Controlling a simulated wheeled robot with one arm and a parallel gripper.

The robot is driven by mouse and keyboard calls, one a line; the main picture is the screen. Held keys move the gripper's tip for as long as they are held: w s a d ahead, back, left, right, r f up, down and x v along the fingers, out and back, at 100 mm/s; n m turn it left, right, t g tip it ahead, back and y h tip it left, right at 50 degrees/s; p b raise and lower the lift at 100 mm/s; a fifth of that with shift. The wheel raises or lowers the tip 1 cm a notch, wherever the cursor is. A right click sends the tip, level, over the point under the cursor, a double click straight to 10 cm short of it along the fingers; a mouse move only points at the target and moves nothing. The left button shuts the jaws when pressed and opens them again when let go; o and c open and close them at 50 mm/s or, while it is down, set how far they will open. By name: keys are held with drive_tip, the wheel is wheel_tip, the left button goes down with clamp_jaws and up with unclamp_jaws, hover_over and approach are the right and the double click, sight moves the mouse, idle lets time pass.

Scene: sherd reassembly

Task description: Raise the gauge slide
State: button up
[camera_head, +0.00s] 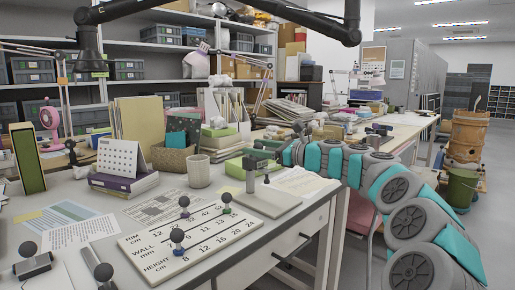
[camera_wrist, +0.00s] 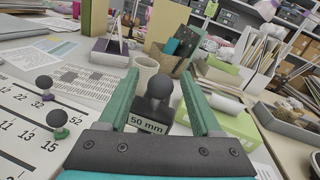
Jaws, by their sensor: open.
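In the wrist view a dark slide with a round grey knob (camera_wrist: 160,86) and a "50 mm" label (camera_wrist: 147,124) shows between my fingers. My gripper (camera_wrist: 160,78) is open, with one teal finger on each side of the knob. I cannot tell whether either finger touches it. In the head view my arm reaches in from the right and its end is beside the gauge; the fingers are hard to make out there.
The white board (camera_head: 150,246) carries RIM, WALL and HEIGHT scales with several ball-knobbed markers, one (camera_head: 177,237) near its front. A cup (camera_head: 198,174), a calendar (camera_head: 120,158) and a green box (camera_wrist: 228,122) stand behind. Dark ball-ended tools (camera_head: 33,265) lie front left.

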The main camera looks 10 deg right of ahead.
drive_tip(key=v, duration=0.8)
